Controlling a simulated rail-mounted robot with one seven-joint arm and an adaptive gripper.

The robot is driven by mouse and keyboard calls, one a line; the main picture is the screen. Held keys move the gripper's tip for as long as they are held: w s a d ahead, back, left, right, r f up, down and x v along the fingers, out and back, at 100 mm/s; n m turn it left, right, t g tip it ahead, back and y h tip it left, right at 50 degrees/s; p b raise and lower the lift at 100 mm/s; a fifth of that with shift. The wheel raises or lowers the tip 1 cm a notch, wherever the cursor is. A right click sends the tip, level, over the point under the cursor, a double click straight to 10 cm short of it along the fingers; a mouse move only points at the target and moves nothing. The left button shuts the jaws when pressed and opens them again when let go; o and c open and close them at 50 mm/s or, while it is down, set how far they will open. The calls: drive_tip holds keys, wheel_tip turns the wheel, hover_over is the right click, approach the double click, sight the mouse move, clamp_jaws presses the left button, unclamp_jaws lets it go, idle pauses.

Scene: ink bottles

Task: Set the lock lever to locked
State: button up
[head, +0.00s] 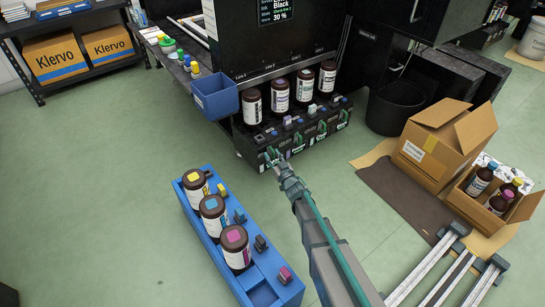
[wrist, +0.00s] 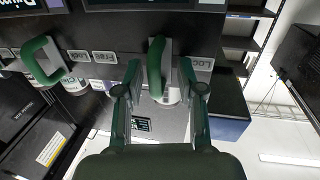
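A green lock lever (wrist: 155,66) stands on a light plate on the dark front panel in the wrist view. My gripper (wrist: 159,72) is open, with one finger on each side of this lever and visible gaps between. A label starting "LOC" (wrist: 208,62) is to the right, partly hidden by the right finger. A "Free" label (wrist: 103,57) is to the left. In the head view my gripper (head: 272,157) is at the left end of the black ink unit's front (head: 308,143); the lever there is too small to make out clearly.
A second green lever (wrist: 42,60) is at left in the wrist view. Brown bottles (head: 252,106) stand on the unit, beside a blue bin (head: 215,96). A blue crate (head: 268,268) with several bottles is left of my arm; cardboard boxes (head: 447,140) are at right. The left floor is clear.

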drive_tip(key=v, duration=1.2)
drive_tip(key=shift+a, duration=0.15)
